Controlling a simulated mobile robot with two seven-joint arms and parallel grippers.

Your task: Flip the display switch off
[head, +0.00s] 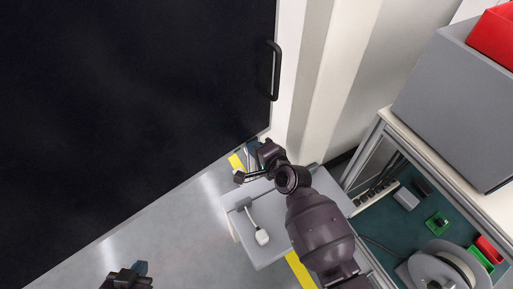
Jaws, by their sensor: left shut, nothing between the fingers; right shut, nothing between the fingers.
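I cannot make out a display switch for certain. A small white object (262,237) with a short lead lies on a light grey surface (272,254) at the lower middle; I cannot tell whether it is the switch. My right gripper (252,149) is shut and empty beyond the far edge of that surface, close to the dark panel's lower corner. My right arm covers part of the grey surface. My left gripper (139,268) is shut and empty at the bottom left, above the bare floor, well apart from the white object.
A large dark panel (120,100) with a black handle (276,70) fills the upper left. On the right, a bench holds a grey bin (450,110), a white socket strip (375,194) and a reel (445,268). The floor (180,215) at lower left is clear.

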